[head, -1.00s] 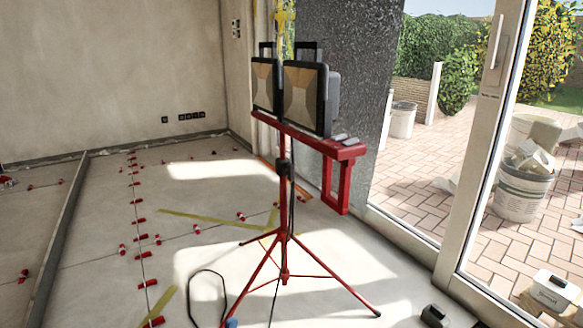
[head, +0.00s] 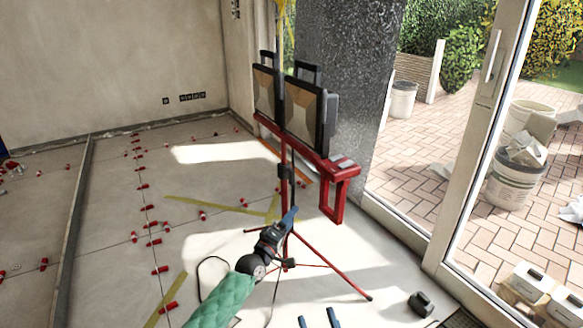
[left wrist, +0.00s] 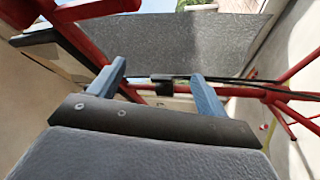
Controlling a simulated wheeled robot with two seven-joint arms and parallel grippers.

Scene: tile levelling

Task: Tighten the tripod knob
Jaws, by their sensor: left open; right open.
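The red tripod (head: 330,270) stands on the floor and bears two work lights (head: 305,112). A black collar (head: 286,172) sits on its pole; I cannot make out the knob's shape there. My left gripper (head: 290,214) is open in front of the pole, below the collar, its blue fingers pointing up. In the left wrist view the open fingers of the left gripper (left wrist: 157,82) stand either side of a small black part (left wrist: 170,78) on the red pole (left wrist: 140,90), with no visible grip on it. My right gripper (head: 318,320) is open and empty at the bottom edge.
A red bracket (head: 333,200) hangs from the light bar. A black cable (head: 200,280) loops on the floor left of the tripod. A black object (head: 421,304) lies to the right. Red tile clips (head: 160,270) dot the floor at left. Glass doors (head: 455,180) stand at right.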

